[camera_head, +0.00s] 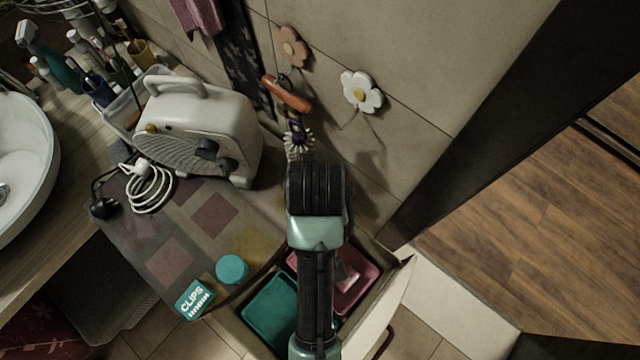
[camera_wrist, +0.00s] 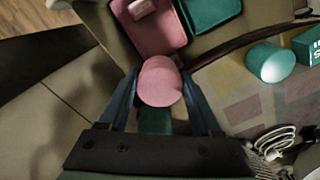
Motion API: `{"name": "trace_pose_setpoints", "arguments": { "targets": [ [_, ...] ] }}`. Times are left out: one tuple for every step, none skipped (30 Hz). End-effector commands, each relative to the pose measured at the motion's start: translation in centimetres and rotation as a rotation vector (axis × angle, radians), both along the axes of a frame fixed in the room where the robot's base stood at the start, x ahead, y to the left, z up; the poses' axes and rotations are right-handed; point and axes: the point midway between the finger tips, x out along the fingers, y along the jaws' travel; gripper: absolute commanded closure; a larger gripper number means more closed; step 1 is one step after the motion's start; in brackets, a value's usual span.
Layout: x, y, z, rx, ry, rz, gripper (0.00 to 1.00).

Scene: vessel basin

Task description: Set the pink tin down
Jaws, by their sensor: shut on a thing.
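The pink tin (camera_wrist: 160,82) is round and sits between the two blue fingers of my gripper (camera_wrist: 160,78) in the wrist view. My gripper is shut on it. In the head view my arm hides both the tin and the fingers. In the wrist view a pink tray (camera_wrist: 174,32) lies just beyond the tin, with a small pale pink item (camera_wrist: 141,8) in it. The pink tray also shows right of my arm in the head view (camera_head: 368,275). I cannot tell the tin's height above what lies below.
A teal tray (camera_head: 268,312) lies beside the pink one inside an open drawer (camera_head: 385,300). A cream heater (camera_head: 215,115) and coiled cable (camera_head: 152,190) stand further back.

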Motion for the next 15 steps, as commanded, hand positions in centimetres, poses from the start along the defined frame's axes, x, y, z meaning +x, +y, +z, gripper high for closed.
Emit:
{"name": "trace_pose_setpoints", "arguments": {
  "targets": [
    [0.0,0.0,-1.8,0.000,0.000,0.000,0.89],
    [0.0,0.0,-2.3,0.000,0.000,0.000,0.89],
    [0.0,0.0,-3.0,0.000,0.000,-0.001,0.89],
    [0.0,0.0,-3.7,0.000,0.001,-0.001,0.89],
    [0.0,0.0,-4.4,0.000,0.001,-0.001,0.89],
    [0.0,0.0,-5.4,-0.001,0.002,-0.001,0.89],
    [-0.1,0.0,-5.9,0.000,0.003,-0.001,0.89],
    [-0.1,0.0,-6.2,-0.001,0.006,-0.001,0.89],
    [-0.2,0.0,-7.2,0.000,0.008,-0.001,0.89],
    [-0.2,0.0,-8.0,0.000,0.008,-0.001,0.89],
    [-0.2,0.0,-8.8,0.000,0.007,-0.001,0.89],
    [-0.2,0.0,-9.8,0.000,0.007,-0.001,0.89],
    [-0.2,0.0,-10.6,0.000,0.007,-0.001,0.89],
    [-0.1,0.0,-11.5,0.000,0.006,-0.001,0.89],
    [-0.2,0.0,-12.6,0.000,0.007,-0.001,0.89]
  ]
}}
